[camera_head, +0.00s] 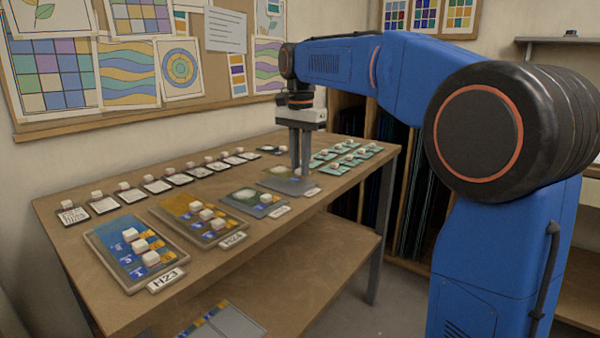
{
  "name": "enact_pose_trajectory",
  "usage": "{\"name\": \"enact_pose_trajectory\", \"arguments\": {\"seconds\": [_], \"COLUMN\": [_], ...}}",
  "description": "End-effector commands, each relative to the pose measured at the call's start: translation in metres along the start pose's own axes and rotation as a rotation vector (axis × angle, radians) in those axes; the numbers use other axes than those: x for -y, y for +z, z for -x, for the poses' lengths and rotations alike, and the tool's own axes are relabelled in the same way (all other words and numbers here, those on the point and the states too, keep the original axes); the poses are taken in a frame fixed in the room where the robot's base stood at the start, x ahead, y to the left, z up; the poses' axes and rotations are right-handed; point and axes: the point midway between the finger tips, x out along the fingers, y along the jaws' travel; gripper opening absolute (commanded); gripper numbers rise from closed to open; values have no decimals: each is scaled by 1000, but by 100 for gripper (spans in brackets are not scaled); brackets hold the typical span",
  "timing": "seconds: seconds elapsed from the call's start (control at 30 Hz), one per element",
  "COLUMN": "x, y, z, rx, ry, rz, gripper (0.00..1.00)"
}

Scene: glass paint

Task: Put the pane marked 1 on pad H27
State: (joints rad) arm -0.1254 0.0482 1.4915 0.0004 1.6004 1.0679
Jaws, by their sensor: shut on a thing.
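My gripper (300,174) points down over the fourth pad (273,183) in the front row, counted from the left. It is shut on a small pale knob, largely hidden between the fingers. The pane below the knob is too small and covered to make out, and I cannot read a 1 on it. I cannot tell whether it touches the pad. This pad's white label (312,192) is too small to read, so I cannot confirm H27.
Left of it are the H23 pad (104,249) and the H24 pad (168,220) with knobbed panes, then a third pad (232,199). Several cards with white knobs line the table's back. Green knobbed tiles (345,164) stand to the right. Bare wood separates the rows.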

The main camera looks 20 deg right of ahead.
Motion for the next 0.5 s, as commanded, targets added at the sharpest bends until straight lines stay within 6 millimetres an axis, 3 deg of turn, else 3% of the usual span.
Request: {"name": "enact_pose_trajectory", "arguments": {"seconds": [0.17, 0.5], "x": [0, 0], "y": [0, 0], "z": [-23, -26], "rx": [1, 0], "ry": [1, 0], "rz": [0, 0], "gripper": [0, 0]}}
